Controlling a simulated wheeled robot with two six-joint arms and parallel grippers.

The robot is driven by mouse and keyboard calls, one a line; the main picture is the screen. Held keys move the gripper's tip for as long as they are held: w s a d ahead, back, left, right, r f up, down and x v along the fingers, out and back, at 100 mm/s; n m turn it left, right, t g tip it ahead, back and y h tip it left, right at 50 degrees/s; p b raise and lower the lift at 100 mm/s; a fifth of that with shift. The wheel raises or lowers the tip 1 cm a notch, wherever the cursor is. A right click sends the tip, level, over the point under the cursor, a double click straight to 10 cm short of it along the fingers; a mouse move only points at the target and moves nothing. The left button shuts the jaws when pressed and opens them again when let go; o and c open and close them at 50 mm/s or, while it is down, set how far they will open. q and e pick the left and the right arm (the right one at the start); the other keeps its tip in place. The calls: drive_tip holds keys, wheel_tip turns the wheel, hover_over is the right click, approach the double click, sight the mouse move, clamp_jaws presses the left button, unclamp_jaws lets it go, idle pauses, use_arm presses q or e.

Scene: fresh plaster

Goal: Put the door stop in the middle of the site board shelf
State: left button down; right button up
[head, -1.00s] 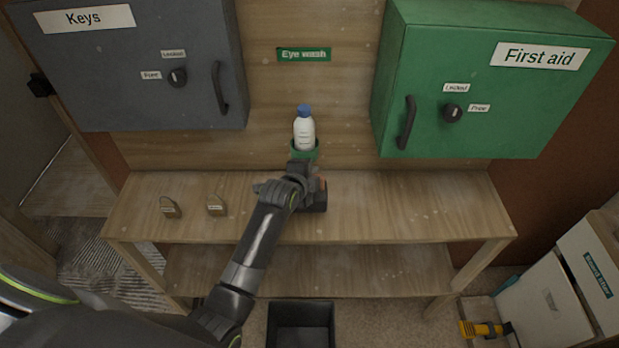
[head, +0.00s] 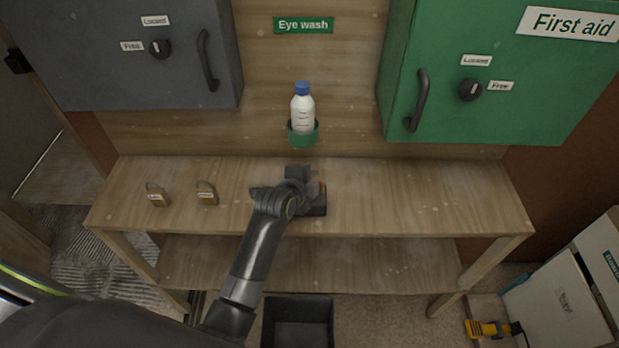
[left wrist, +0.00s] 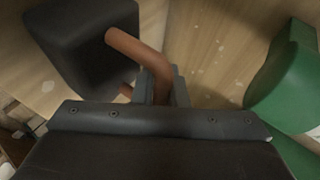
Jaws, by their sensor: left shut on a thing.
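The door stop is a dark block (head: 318,206) with a copper-brown bent handle. My left gripper (head: 303,180) hides part of it in the head view. In the left wrist view the block (left wrist: 80,45) is at upper left, and my left gripper (left wrist: 158,90) is shut on its handle (left wrist: 140,50). The door stop is at about the middle of the site board shelf (head: 420,200), left to right. I cannot tell whether its underside touches the wood. My right gripper is not in view.
Two brass padlocks (head: 157,195) (head: 207,193) stand on the shelf's left part. An eye wash bottle (head: 302,112) sits in a green holder (head: 302,136) behind the door stop. Grey (head: 100,80) and green (head: 490,120) cabinets hang above. The shelf's right part is clear. A black bin (head: 298,312) is below.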

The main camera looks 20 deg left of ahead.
use_arm(q)
drive_tip(key=shift+w, duration=0.2)
drive_tip(key=c, duration=1.9)
unclamp_jaws()
drive_tip(key=shift+s, duration=0.15)
drive_tip(key=shift+o, duration=1.3)
drive_tip(key=shift+s, duration=0.15)
drive_tip(key=shift+o, duration=0.9)
drive_tip(key=shift+s+r, duration=0.25)
drive_tip(key=shift+s, duration=0.05)
drive_tip(key=b+v, duration=0.1)
drive_tip(key=v, duration=1)
drive_tip(key=shift+s, duration=0.2)
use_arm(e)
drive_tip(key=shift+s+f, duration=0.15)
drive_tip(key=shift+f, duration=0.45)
use_arm(q)
drive_tip(key=shift+a, duration=0.1)
